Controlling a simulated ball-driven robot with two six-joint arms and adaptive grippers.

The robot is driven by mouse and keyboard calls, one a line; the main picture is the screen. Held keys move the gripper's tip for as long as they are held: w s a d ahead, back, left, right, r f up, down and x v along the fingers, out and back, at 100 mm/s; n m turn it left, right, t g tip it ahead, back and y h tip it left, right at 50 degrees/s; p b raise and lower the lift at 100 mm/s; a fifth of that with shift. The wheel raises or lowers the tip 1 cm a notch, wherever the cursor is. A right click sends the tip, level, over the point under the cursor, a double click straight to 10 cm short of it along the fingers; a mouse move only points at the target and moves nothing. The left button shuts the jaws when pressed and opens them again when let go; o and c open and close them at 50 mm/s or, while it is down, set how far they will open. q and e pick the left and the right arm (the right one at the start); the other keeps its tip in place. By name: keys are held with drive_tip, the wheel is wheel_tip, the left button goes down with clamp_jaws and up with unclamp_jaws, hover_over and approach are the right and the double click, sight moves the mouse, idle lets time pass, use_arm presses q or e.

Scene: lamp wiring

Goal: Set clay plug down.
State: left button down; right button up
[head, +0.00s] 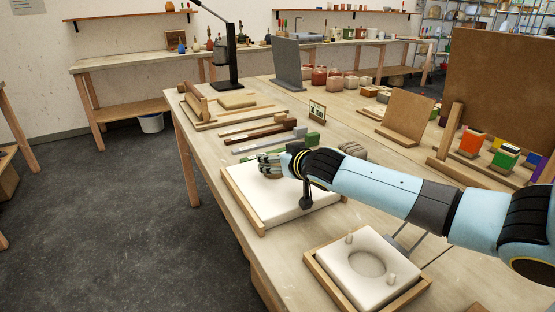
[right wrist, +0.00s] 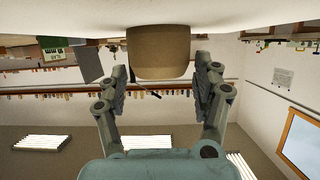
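The clay plug (right wrist: 158,52) is a tan, rounded block. In the right wrist view, which is upside down, it meets a white surface at the top. In the head view my right gripper (head: 270,164) is over the far left part of a white slab in a wooden frame (head: 293,211), and the plug is mostly hidden by the fingers. In the right wrist view the fingers of my right gripper (right wrist: 161,72) stand on both sides of the plug, with a narrow gap showing, so it looks open around it. My left gripper is not in view.
A white mould block with a round hollow and two pegs (head: 367,262) sits in a wooden tray nearer me. Wooden and dark bars (head: 260,135) lie beyond the slab. A black lamp stand (head: 230,60), a brown board (head: 405,115) and colored blocks (head: 470,140) stand farther off.

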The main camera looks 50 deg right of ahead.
drive_tip(key=shift+o, duration=0.6)
drive_tip(key=shift+r, duration=0.1)
drive_tip(key=shift+s+r, duration=0.1)
drive_tip(key=shift+s, duration=0.05)
drive_tip(key=v, duration=1.1)
drive_tip(key=shift+s+a+r, duration=0.1)
drive_tip(key=shift+s+a, duration=0.05)
drive_tip(key=shift+s, duration=0.15)
